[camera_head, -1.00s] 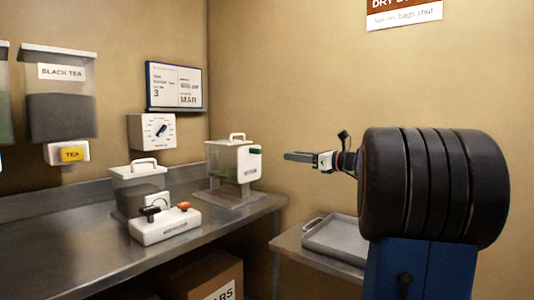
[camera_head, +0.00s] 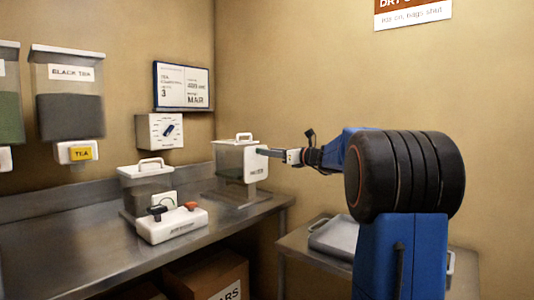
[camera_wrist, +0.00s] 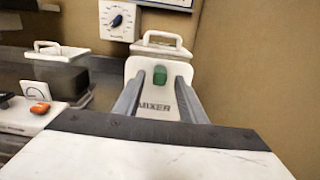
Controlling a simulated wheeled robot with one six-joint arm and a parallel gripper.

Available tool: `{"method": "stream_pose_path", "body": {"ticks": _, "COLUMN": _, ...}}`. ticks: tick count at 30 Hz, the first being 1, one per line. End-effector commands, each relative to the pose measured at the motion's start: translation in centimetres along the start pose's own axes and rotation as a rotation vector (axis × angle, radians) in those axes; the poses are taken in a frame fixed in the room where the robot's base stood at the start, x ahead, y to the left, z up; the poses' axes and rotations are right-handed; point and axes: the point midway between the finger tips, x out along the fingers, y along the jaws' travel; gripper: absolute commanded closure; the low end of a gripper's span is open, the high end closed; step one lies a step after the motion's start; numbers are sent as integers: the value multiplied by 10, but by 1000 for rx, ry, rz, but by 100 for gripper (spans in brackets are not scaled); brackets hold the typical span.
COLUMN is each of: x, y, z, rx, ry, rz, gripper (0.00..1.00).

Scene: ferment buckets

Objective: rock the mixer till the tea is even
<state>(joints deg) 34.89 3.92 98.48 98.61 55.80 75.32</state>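The mixer (camera_head: 232,158) is a clear-walled box with a white lid, a lid handle and a white front panel, standing on a grey base at the back right of the counter. In the wrist view the mixer's front panel (camera_wrist: 153,104) reads "MIXER" and carries a green knob (camera_wrist: 160,75). My gripper (camera_head: 262,152) is at the panel in the head view and covers the knob there. In the wrist view my gripper (camera_wrist: 160,82) is open, its two fingers apart with the knob between their tips. I cannot tell whether they touch it. The tea inside is not clear.
A lidded clear bin (camera_head: 148,185) and a white control box (camera_head: 172,225) with black and orange knobs stand left on the counter (camera_head: 90,250). A grey tray (camera_head: 332,235) lies on the lower right table. Wall dispensers, including black tea (camera_head: 68,100), hang left.

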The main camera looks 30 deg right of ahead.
Motion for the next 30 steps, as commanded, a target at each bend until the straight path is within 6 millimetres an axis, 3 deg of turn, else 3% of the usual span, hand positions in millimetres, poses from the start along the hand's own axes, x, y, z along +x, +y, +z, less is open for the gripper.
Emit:
{"method": "stream_pose_path", "body": {"ticks": 6, "x": 23, "y": 0, "z": 0, "rx": 0, "ry": 0, "rz": 1, "gripper": 62}}
{"method": "stream_pose_path", "body": {"ticks": 18, "x": 28, "y": 0, "z": 0, "rx": 0, "ry": 0, "rz": -1, "gripper": 62}}
{"method": "stream_pose_path", "body": {"ticks": 23, "x": 28, "y": 0, "z": 0, "rx": 0, "ry": 0, "rz": -1, "gripper": 100}}
{"method": "stream_pose_path", "body": {"ticks": 30, "x": 28, "y": 0, "z": 0, "rx": 6, "ry": 0, "rz": -1, "gripper": 100}}
